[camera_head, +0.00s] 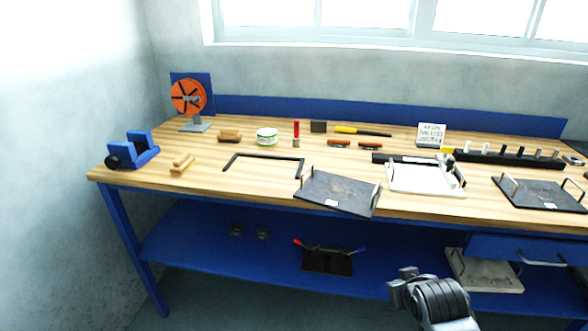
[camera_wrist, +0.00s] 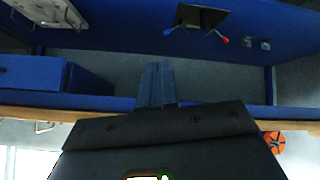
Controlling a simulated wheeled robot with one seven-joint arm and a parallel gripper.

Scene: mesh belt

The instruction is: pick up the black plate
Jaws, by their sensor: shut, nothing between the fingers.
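A black plate (camera_head: 337,191) with a raised handle at each end lies on the wooden bench near its front edge, slightly askew. Its front corner reaches the bench edge and seems to stick out a little. A second dark plate (camera_head: 543,194) with handles lies further right on the bench. My gripper (camera_wrist: 157,84) is shut and empty in the wrist view, its fingers in front of the bench front. In the head view, part of my arm shows low at the right, in front of the bench. I cannot make out the black plate in the wrist view.
A white plate (camera_head: 429,186) with handles lies right of the black plate. A black angled bar (camera_head: 262,157) lies to its left. Below are a blue shelf (camera_head: 205,247) holding a black piece with red and blue handles (camera_head: 327,260), and a blue drawer (camera_wrist: 40,74).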

